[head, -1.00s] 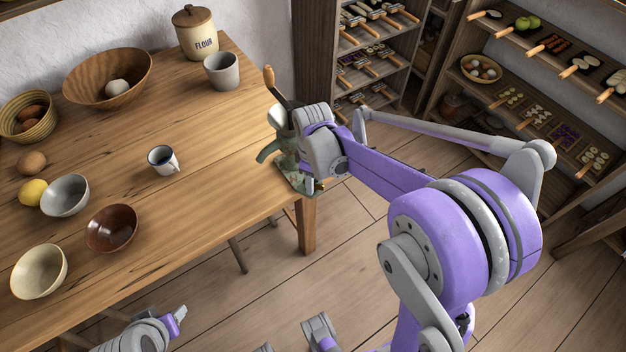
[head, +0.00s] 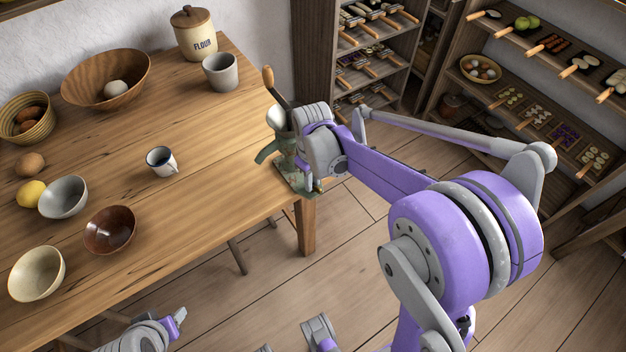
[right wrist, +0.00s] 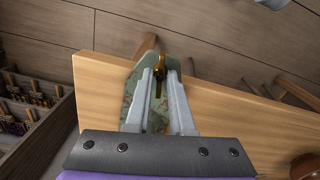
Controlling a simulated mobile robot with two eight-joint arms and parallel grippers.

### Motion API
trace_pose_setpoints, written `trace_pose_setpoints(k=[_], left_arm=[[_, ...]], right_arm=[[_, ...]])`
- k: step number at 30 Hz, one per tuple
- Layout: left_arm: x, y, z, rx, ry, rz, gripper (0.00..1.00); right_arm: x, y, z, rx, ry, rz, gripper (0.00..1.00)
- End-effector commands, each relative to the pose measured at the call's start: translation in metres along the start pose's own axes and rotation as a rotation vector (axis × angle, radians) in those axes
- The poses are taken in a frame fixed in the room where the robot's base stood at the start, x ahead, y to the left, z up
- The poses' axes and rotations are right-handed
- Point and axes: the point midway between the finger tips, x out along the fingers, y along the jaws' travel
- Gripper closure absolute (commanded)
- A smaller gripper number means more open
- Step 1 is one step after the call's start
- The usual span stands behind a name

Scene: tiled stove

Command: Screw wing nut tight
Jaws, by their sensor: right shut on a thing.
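A green metal mill (head: 268,150) with a crank and wooden handle (head: 268,76) stands at the table's right corner. Its green clamp plate (right wrist: 135,95) shows in the right wrist view, against the table. The brass wing nut (right wrist: 158,84) is there between the two pale fingers of my right gripper (right wrist: 160,88), which is shut on it. In the head view my right wrist hides the nut and part of the mill. My left gripper (head: 178,316) is at the bottom left, in front of the table and apart from the mill; its opening is unclear.
The wooden table (head: 200,130) holds a cup (head: 161,161), a grey pot (head: 220,71), a flour jar (head: 194,35) and several bowls to the left. Shelves (head: 545,75) with food stand at the right. Floor shows between table and shelves.

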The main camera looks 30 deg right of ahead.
Motion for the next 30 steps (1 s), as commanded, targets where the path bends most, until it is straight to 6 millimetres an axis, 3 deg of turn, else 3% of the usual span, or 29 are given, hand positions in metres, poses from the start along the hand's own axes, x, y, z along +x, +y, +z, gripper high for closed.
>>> trace_pose_setpoints(k=[9,10,12,25,30], left_arm=[[0.000,0.000,0.000,0.000,0.000,0.000,0.50],[0.000,0.000,0.000,0.000,0.000,0.000,0.50],[0.000,0.000,0.000,0.000,0.000,0.000,0.50],[0.000,0.000,0.000,0.000,0.000,0.000,0.50],[-0.003,0.000,-0.002,0.000,0.001,0.000,0.50]], right_arm=[[0.001,-0.006,0.001,0.007,-0.003,-0.012,1.00],[0.001,-0.006,0.001,0.007,-0.004,-0.012,0.73],[0.001,-0.005,0.001,0.007,-0.003,-0.011,0.61],[-0.001,-0.002,0.000,0.008,-0.001,-0.005,0.61],[-0.019,-0.002,0.000,0.009,0.000,-0.005,0.61]])
